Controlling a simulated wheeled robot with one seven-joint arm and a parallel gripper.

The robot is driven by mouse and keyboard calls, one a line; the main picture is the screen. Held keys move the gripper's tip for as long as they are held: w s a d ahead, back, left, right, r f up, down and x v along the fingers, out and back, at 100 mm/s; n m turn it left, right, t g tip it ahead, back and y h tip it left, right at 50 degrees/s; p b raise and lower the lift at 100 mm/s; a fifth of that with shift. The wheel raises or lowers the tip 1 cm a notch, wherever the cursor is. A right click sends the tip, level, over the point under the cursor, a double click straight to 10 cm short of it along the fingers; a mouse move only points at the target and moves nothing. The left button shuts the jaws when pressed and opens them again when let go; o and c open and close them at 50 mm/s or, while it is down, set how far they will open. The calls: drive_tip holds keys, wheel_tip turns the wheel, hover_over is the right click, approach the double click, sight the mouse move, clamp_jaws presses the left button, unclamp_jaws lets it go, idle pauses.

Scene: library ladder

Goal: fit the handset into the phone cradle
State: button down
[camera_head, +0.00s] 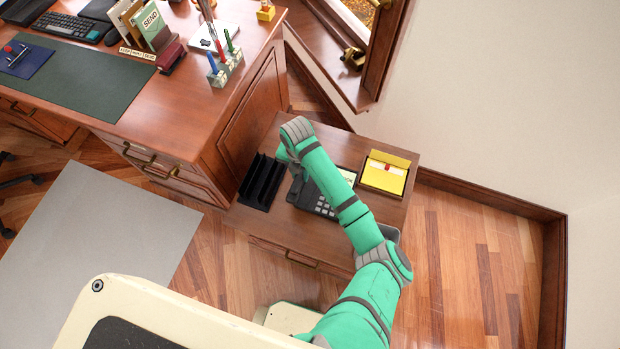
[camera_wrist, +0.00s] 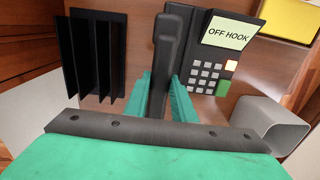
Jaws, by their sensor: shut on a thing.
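The dark handset (camera_wrist: 165,55) stands lengthwise in the middle of the wrist view. My gripper (camera_wrist: 160,82) is shut on it, with a green finger on each side. The phone (camera_wrist: 212,65) lies just right of the handset, with a grey keypad and a lit screen (camera_wrist: 228,33) reading "OFF HOOK". The handset covers the phone's left side, so the cradle is hidden and I cannot tell whether they touch. In the head view the phone (camera_head: 322,207) shows on the small side table (camera_head: 395,207), partly behind my arm.
A black slotted rack (camera_head: 262,182) stands left of the phone; it also shows in the wrist view (camera_wrist: 92,55). A yellow box (camera_head: 386,172) sits to the right. A grey bin (camera_wrist: 270,125) is at lower right. The large desk (camera_head: 165,110) stands at left.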

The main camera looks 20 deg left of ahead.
drive_tip(key=w+d+f, duration=0.2)
drive_tip(key=f, duration=0.1)
drive_tip(key=d+f, duration=0.1)
drive_tip(key=shift+w+f, duration=0.4)
drive_tip(key=shift+f, duration=1.5)
drive_tip(key=c, duration=1.5)
unclamp_jaws()
drive_tip(key=shift+a, duration=0.1)
drive_tip(key=shift+s+a, duration=0.1)
